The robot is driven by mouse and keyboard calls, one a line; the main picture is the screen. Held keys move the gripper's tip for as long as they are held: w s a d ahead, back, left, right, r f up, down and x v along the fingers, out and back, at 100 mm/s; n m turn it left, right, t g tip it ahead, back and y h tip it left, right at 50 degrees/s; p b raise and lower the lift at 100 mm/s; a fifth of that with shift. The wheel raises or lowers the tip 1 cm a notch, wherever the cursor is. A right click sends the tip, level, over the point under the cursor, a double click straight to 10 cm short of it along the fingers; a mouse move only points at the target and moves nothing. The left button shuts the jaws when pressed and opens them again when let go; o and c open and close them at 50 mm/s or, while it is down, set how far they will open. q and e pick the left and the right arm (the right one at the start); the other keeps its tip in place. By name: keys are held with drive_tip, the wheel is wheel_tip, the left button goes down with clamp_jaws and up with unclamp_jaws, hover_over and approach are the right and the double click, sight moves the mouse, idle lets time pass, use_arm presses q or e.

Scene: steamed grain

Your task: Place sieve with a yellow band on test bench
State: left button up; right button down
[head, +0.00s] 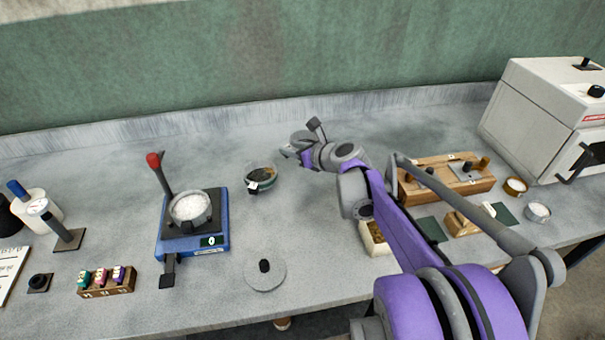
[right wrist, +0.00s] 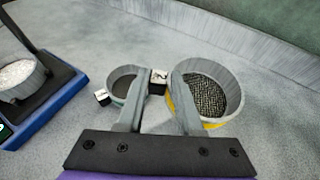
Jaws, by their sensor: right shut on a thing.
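The sieve with a yellow band (right wrist: 212,90) is a round grey ring with dark mesh, at the right in the right wrist view. Its small pale tab (right wrist: 159,78) lies between the fingers of my right gripper (right wrist: 160,88), which is shut on it. A smaller sieve with a teal band (right wrist: 122,82) is to its left, partly behind the left finger. In the head view my right gripper (head: 293,151) is at the middle, and a dark sieve (head: 261,177) shows left of it; the yellow band is not clear there. My left gripper is not in view.
A blue balance (head: 217,239) with a white-filled dish (head: 190,207) stands at the left. A grey disc with a black knob (head: 265,275) lies near the front of the bench. A wooden holder (head: 450,178) and a white oven (head: 545,115) are at the right. Bench behind the sieves is clear.

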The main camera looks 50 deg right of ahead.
wheel_tip(320, 180, down, 9)
drive_tip(key=shift+f+b, duration=0.2)
drive_tip(key=shift+b, duration=0.45)
drive_tip(key=c, duration=0.6)
unclamp_jaws()
drive_tip(key=shift+o, duration=0.2)
drive_tip(key=p+v, duration=0.1)
drive_tip(key=v, duration=1.1)
drive_tip(key=shift+r, duration=0.1)
